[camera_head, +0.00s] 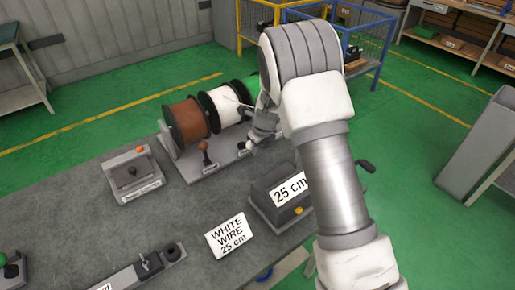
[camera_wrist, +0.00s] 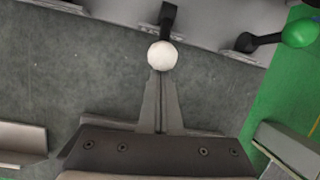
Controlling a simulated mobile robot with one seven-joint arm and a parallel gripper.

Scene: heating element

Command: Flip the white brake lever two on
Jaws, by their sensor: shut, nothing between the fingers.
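The white brake lever shows in the wrist view as a round white knob (camera_wrist: 162,55) on a black arm (camera_wrist: 168,18), at the top centre. My gripper (camera_wrist: 159,76) is shut and empty, its fingertips right at the near edge of the white knob. I cannot tell whether they touch it. In the head view my gripper (camera_head: 260,130) is in front of the white spool (camera_head: 222,107), and my arm and hand hide much of that area.
A green-knobbed lever (camera_wrist: 299,33) stands right of the white one. A brown-knobbed lever (camera_head: 205,150) stands to the left, before the brown spool (camera_head: 187,121). A dark box labelled 25 cm (camera_head: 268,186) and a WHITE WIRE sign (camera_head: 231,236) are on the grey table (camera_head: 185,215).

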